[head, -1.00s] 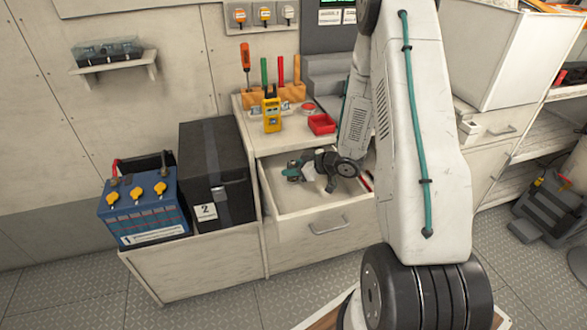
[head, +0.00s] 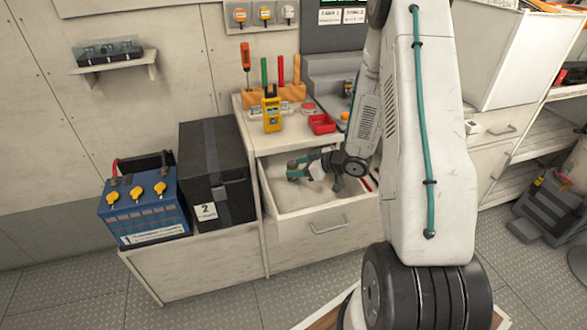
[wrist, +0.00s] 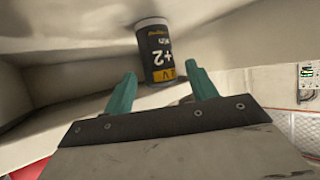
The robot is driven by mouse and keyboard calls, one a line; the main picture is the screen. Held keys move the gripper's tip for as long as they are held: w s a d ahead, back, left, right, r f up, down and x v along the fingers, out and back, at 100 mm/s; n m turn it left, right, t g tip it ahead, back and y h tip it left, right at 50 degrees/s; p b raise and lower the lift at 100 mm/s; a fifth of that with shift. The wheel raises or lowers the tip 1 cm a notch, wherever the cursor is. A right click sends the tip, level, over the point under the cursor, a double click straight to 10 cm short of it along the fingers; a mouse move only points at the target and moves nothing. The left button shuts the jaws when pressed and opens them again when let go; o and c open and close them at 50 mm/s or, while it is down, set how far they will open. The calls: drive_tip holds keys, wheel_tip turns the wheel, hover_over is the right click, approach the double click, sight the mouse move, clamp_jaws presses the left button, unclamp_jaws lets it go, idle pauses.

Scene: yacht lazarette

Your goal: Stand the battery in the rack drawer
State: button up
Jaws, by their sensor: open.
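In the wrist view a short cylindrical battery (wrist: 158,54) with a pale end and a dark, yellow-lettered label sits against pale surfaces. Its lettering is upside down in the picture. The teal fingertips of my gripper (wrist: 161,90) are spread, with the battery just beyond and between them, and they do not close on it. In the head view my gripper (head: 294,170) is low inside the open rack drawer (head: 300,229), near its left side. I cannot make out the battery in the head view, nor tell for sure whether it is upright.
Left of the drawer stand a blue battery box (head: 150,212) and a black case (head: 212,170). On the cabinet top are a yellow meter (head: 271,113), a red tray (head: 321,124) and a wooden tool holder (head: 258,98). The drawer's walls enclose my gripper closely.

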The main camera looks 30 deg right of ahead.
drive_tip(key=v, duration=0.4)
drive_tip(key=shift+s+d, duration=0.1)
drive_tip(key=shift+s, duration=0.05)
drive_tip(key=shift+s+d+r, duration=0.1)
drive_tip(key=shift+s+r, duration=0.05)
drive_tip(key=shift+r, duration=0.1)
drive_tip(key=shift+d+r, duration=0.1)
drive_tip(key=shift+r, duration=0.15)
wheel_tip(320, 180, up, 10)
drive_tip(key=w+d+m+g+h, duration=0.1)
drive_tip(key=w+h, duration=0.1)
drive_tip(key=h, duration=0.4)
drive_tip(key=s+a+r+m+g+h, duration=0.25)
drive_tip(key=s+r+h, duration=0.2)
drive_tip(key=r, duration=0.45)
drive_tip(key=s+a+r+g+y, duration=0.1)
drive_tip(key=s+a+r+g, duration=0.1)
drive_tip(key=s+a, duration=0.3)
drive_tip(key=s+a+r+m+g+y, duration=0.1)
drive_tip(key=s+a, duration=0.5)
drive_tip(key=s, duration=0.6)
drive_tip(key=s+a+r+m+g+y, duration=0.1)
drive_tip(key=s+a+r+g+y, duration=0.1)
drive_tip(key=s+a+r, duration=0.3)
drive_tip(key=s+a+g, duration=0.1)
drive_tip(key=s, duration=0.3)
drive_tip(key=shift+y, duration=0.25)
